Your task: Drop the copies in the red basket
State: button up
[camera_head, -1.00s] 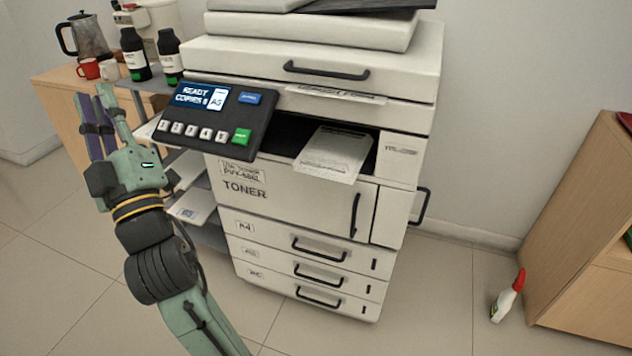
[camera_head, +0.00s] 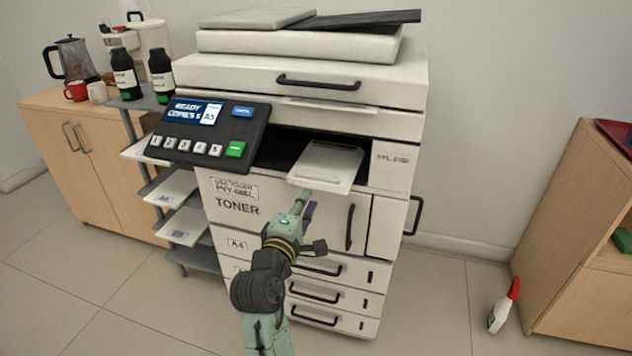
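The copies (camera_head: 326,164) lie as a pale sheet or stack in the output slot of the white copier (camera_head: 300,75), its front edge sticking out. My gripper (camera_head: 308,204) is just below and in front of them, before the toner door. It is apart from the copies as far as I can see. Its fingers are seen from behind and partly hidden, so their opening does not show. A dark red thing (camera_head: 617,134) lies on the wooden cabinet at the right edge. It is cut off, and I cannot tell if it is the red basket.
The control panel (camera_head: 208,130) juts out left of the output slot. Shelves with paper (camera_head: 172,187) stand at the copier's left.

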aim_at(315, 183)
jog(key=x, duration=0.6)
jog(key=shift+r, duration=0.1)
jog(key=shift+x, duration=0.85)
grip_shut()
dwell(0.3)
notch_tip(315, 183, up, 3)
jog(key=p, duration=0.3)
jog(key=shift+f, duration=0.35)
jog(key=s+a+r+p, duration=0.2)
jog(key=s, duration=0.4)
jog(key=s+a+r+p, duration=0.2)
jog(key=s+r, duration=0.1)
jog(key=s, duration=0.4)
jog(key=shift+s+a+p, duration=0.15)
jog(key=shift+a+p, duration=0.1)
jog(key=shift+p, duration=0.15)
